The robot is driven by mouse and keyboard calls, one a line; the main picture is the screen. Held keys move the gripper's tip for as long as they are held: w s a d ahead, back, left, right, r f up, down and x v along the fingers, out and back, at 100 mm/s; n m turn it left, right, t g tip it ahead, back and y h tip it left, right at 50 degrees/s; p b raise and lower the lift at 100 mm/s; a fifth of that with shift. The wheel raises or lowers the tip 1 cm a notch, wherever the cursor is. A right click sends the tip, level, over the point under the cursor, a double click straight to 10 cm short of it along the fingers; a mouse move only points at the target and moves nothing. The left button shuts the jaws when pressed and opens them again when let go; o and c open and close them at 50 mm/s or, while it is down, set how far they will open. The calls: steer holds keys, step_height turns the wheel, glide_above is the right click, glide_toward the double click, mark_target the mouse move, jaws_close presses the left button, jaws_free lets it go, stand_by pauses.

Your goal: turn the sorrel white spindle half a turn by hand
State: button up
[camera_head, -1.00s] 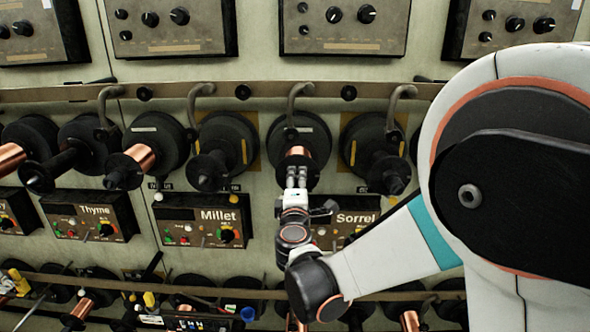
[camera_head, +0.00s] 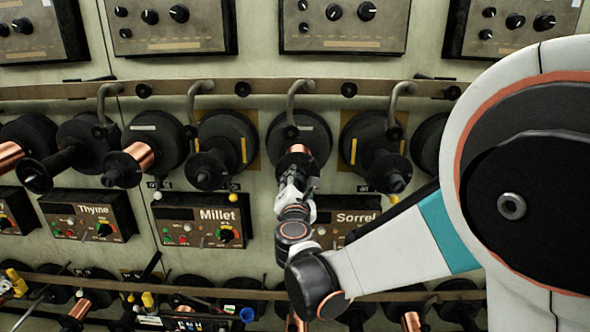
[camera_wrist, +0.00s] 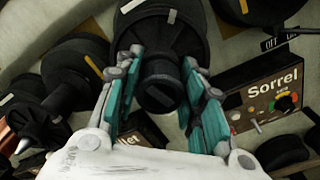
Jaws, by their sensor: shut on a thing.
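The Sorrel panel (camera_head: 356,219) sits below a pair of black spindles. The white-marked spindle (camera_head: 313,128) has a black disc with a white strip and some copper on its shaft. My gripper (camera_head: 295,177) is at this spindle's front end. In the wrist view, the teal fingers of my gripper (camera_wrist: 160,100) lie on both sides of the spindle's dark round end (camera_wrist: 161,88) and are shut on it. The neighbouring spindle with a yellow strip (camera_head: 375,147) stands to the right. In the head view my gripper hides the spindle's tip.
A curved hook handle (camera_head: 291,103) hangs from the rail (camera_head: 240,90) above the spindle. The Millet panel (camera_head: 205,221) and its yellow-marked spindle (camera_head: 224,147) are close on the left. A lower row of spools runs beneath the panels.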

steer(key=n, duration=0.6)
steer(key=shift+b, duration=0.35)
steer(key=o, duration=1.1)
steer(key=shift+o, duration=0.2)
